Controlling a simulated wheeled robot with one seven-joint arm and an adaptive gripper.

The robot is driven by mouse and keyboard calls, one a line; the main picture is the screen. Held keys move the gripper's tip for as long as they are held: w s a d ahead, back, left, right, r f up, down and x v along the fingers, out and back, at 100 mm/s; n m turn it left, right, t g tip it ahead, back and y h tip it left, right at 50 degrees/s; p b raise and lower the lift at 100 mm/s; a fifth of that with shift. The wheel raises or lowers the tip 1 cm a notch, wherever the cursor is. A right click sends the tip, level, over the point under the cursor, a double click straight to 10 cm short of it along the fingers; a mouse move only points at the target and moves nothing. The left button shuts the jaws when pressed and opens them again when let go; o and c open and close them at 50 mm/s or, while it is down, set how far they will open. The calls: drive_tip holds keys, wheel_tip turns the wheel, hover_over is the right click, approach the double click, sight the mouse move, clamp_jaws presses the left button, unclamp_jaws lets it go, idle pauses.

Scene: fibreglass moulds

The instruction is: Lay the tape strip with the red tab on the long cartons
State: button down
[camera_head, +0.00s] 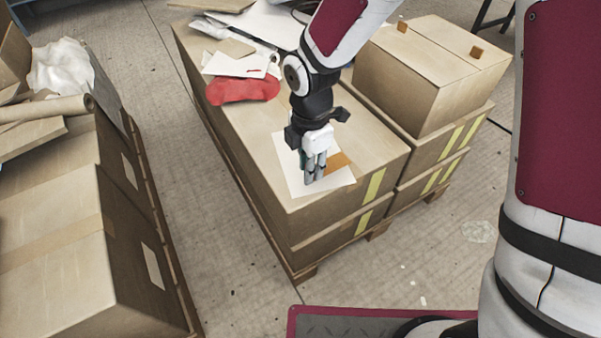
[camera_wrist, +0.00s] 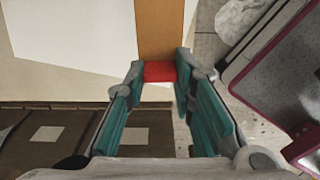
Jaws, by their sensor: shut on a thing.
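The tape strip is a flat brown band (camera_wrist: 160,28) with a red tab (camera_wrist: 158,71) at its near end. My gripper (camera_wrist: 161,77) is shut on the tab, which sits between its fingertips in the wrist view. In the head view my gripper (camera_head: 315,178) points down over a white sheet on the near end of the long cartons (camera_head: 370,150). Part of the brown strip (camera_head: 338,160) shows just right of the fingers. The red tab is hidden there. I cannot tell whether the strip touches the surface below.
A white sheet (camera_head: 292,175) lies under my gripper. A red cloth-like piece (camera_head: 243,90) and papers (camera_head: 240,66) lie farther back on the cartons. A closed box (camera_head: 425,75) stands to the right. Another carton stack (camera_head: 55,240) is at left, across a strip of bare floor.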

sight(300, 180)
drive_tip(key=shift+w+a+f+b, duration=0.15)
drive_tip(key=shift+w+a+b, duration=0.15)
drive_tip(key=shift+w+a, duration=0.7)
drive_tip(key=shift+s+f+b, duration=0.15)
drive_tip(key=shift+f+b, duration=0.4)
drive_tip(key=shift+f, duration=0.35)
drive_tip(key=shift+s+f+b, duration=0.1)
drive_tip(key=shift+f+b, duration=0.4)
drive_tip(key=shift+f, duration=0.35)
drive_tip(key=shift+f, duration=0.15)
drive_tip(key=c, duration=1.3)
unclamp_jaws()
drive_tip(key=shift+c, duration=0.2)
wheel_tip(300, 180, up, 12)
drive_tip(key=p, duration=0.5)
drive_tip(key=shift+r, duration=0.2)
